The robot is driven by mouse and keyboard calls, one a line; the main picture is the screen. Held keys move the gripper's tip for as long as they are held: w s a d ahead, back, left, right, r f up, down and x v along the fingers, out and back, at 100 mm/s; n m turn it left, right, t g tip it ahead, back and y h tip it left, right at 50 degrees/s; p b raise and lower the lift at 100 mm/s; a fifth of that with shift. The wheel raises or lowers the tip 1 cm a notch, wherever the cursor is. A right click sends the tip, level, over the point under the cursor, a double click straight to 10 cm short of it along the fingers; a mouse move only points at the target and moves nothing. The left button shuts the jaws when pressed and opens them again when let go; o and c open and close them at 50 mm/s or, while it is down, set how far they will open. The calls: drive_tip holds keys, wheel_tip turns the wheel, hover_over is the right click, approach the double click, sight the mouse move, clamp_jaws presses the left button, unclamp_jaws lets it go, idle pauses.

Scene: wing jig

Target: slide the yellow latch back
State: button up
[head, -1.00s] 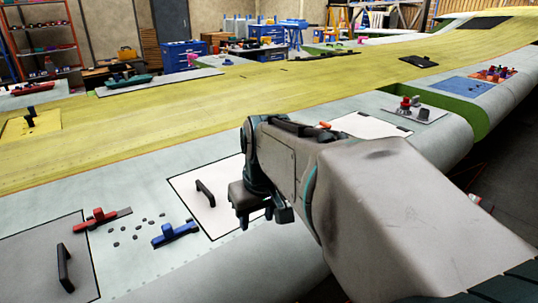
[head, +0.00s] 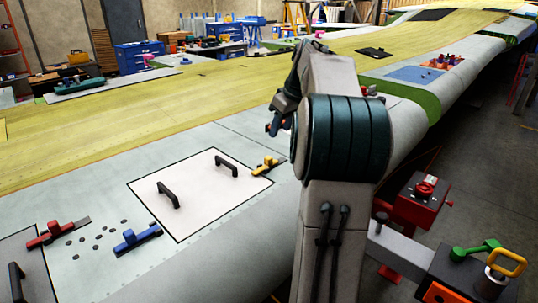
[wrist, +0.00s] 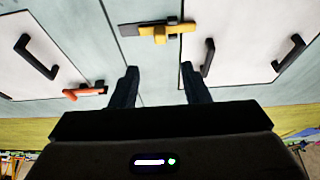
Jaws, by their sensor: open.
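The yellow latch (head: 266,166) sits at the right edge of a white panel (head: 200,205) on the wing in the head view. In the wrist view the yellow latch (wrist: 158,31) lies near the top, with its knob on a flat bar beside the panel edge. My gripper (wrist: 159,70) is open and empty; its two dark fingers point toward the latch, apart from it. In the head view my gripper (head: 275,125) shows small and partly hidden by my arm, above the wing and just past the latch.
Two black handles (head: 168,195) stand on the white panel. A blue latch (head: 138,237) and a red latch (head: 58,234) lie further left. An orange latch (wrist: 85,92) shows at another panel in the wrist view. A cart with red and green fixtures (head: 425,190) stands right of the wing.

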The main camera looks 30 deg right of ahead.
sight(268, 157)
drive_tip(key=p+x, duration=0.1)
drive_tip(key=x, duration=1.1)
drive_tip(key=shift+s, duration=0.1)
clamp_jaws()
